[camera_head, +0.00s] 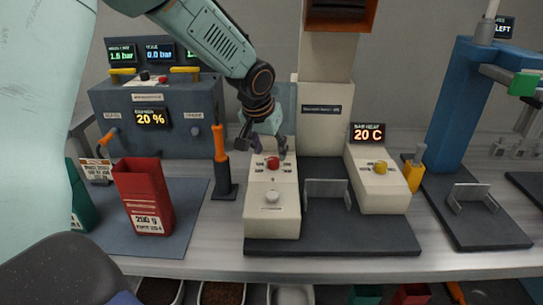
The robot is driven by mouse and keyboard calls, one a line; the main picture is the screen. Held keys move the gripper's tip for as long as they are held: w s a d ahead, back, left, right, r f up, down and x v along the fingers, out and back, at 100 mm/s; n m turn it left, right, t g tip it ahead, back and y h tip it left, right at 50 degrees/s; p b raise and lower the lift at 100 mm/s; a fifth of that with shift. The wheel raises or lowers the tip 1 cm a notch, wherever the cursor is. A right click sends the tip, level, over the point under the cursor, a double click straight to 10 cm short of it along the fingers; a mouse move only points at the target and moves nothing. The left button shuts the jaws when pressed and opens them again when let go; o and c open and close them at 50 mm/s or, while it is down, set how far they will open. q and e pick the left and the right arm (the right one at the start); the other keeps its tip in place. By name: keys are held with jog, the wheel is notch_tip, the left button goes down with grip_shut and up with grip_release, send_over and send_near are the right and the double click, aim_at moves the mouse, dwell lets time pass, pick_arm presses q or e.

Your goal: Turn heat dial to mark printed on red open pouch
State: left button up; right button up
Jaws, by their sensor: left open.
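The red open pouch (145,197) stands upright on a blue-grey mat at the left. Its white label reads "200 g" on top; the smaller line below is too blurred to read surely. The heat dial appears to be the yellow knob (380,167) on the right beige box, below a display (367,133) reading "BAR HEAT 20 C". My left gripper (270,150) points down, open, just above or at the red knob (272,163) on the left beige box; I cannot tell whether it touches. It is well left of the yellow knob. My right gripper is not in view.
A metal bracket (327,192) stands between the beige boxes on a dark base (335,240). An orange-handled lever (219,145) stands left of my gripper. A beige column (323,110) rises behind. A blue machine (455,110) is at the right. Bins sit below the bench edge.

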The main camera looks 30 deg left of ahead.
aim_at(273, 159)
pick_arm(q)
jog(key=x, duration=0.2)
jog(key=shift+w+d+f, duration=0.1)
jog(key=shift+d+f, duration=0.05)
jog(key=shift+f, duration=0.2)
jog(key=shift+w+f, duration=0.25)
jog(key=shift+f, duration=0.2)
jog(key=shift+s, duration=0.1)
jog(key=c, duration=0.4)
grip_shut()
